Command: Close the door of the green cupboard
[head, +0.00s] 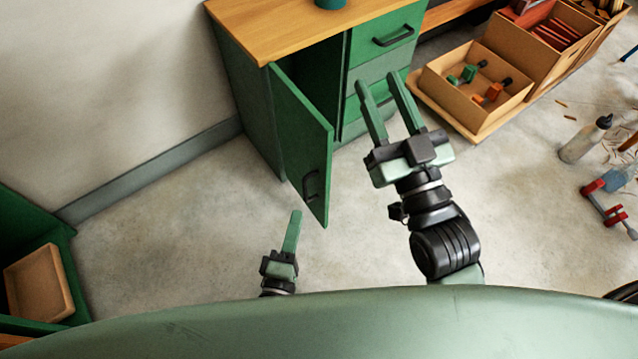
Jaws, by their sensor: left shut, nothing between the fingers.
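The green cupboard (247,100) with a wooden top stands at the upper middle of the head view. Its green door (301,140) stands open, swung out toward me, with a dark handle (311,185) low on its face. My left gripper (296,213) is shut and empty, just below the door's lower edge in the picture; I cannot tell whether it touches it. My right gripper (377,80) is open and empty, to the right of the door, in front of the cupboard's drawers (380,68).
Boxes with tools (478,85) stand on a board at the upper right. A bottle (584,140) and a red clamp (607,205) are on the floor at the right. A green cabinet with a tray (40,287) is at the lower left. The floor (170,230) left of the door is clear.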

